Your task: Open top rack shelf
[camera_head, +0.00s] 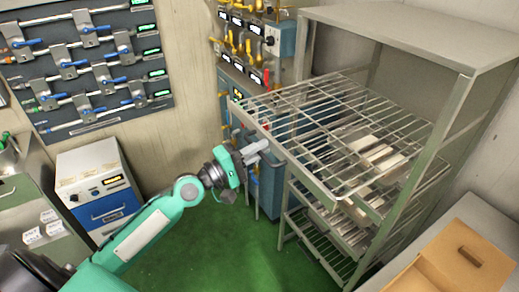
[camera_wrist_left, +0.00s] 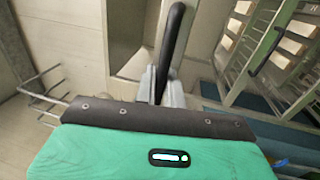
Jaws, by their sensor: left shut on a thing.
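The rack (camera_head: 440,135) stands at the right of the head view, a metal frame with a flat top. Its top wire shelf (camera_head: 345,135) sticks out of the frame toward the left, with pale blocks lying on its right part. My left gripper (camera_head: 257,150) is at the shelf's outer left edge. In the left wrist view its fingers (camera_wrist_left: 166,86) are shut around a black handle (camera_wrist_left: 174,42). My right gripper is not in view.
Lower shelves (camera_head: 325,230) sit beneath the top one. Blue cabinets with gauges (camera_head: 250,75) stand behind. A white unit with a blue drawer (camera_head: 97,190) is at left. A cardboard box (camera_head: 455,265) is at bottom right. Green floor (camera_head: 200,250) is clear below my arm.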

